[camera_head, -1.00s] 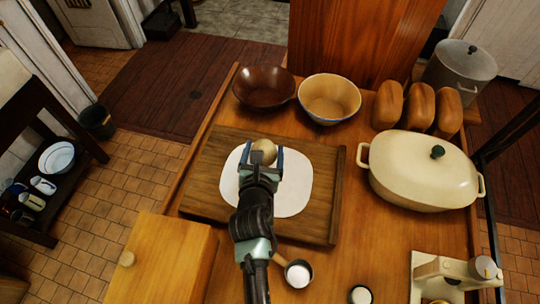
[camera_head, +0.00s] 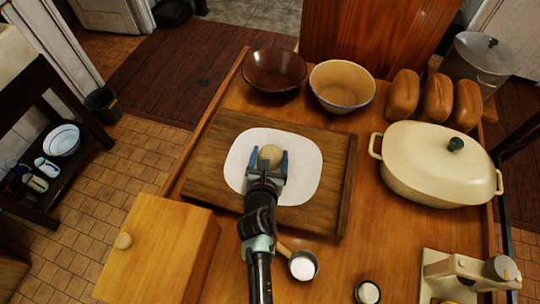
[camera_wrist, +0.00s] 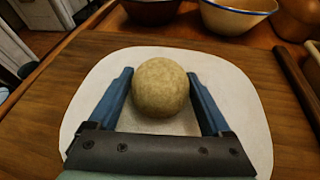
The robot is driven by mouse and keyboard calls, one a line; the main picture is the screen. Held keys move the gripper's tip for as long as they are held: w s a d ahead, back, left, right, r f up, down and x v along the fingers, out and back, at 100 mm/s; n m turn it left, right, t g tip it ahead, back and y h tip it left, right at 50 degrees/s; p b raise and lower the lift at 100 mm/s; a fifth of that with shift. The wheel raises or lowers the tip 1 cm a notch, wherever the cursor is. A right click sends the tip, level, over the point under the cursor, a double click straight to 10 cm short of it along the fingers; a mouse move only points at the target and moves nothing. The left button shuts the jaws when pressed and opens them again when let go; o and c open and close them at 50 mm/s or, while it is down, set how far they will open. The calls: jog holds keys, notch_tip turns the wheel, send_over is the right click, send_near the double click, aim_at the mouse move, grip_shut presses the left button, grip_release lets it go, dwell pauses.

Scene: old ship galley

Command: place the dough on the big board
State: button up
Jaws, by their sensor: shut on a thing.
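The dough (camera_head: 270,156) is a pale tan ball between the fingertips of my gripper (camera_head: 269,160). In the wrist view the dough (camera_wrist: 160,87) sits between the two blue fingers of my gripper (camera_wrist: 161,95), which are shut on it. The big board (camera_head: 212,165) is a dark wooden slab on the counter, with a white rounded sheet (camera_head: 305,165) lying on it. The dough is over the sheet, near its middle. I cannot tell whether it touches the sheet.
A brown bowl (camera_head: 275,71) and a cream bowl (camera_head: 342,87) stand behind the board. Bread loaves (camera_head: 437,98) and a lidded cream pot (camera_head: 430,170) are at the right. A small cup (camera_head: 303,266) is in front, and a wooden box (camera_head: 160,245) at front left.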

jog(key=shift+f, duration=0.2)
jog(key=o, duration=1.3)
jog(key=shift+o, duration=0.2)
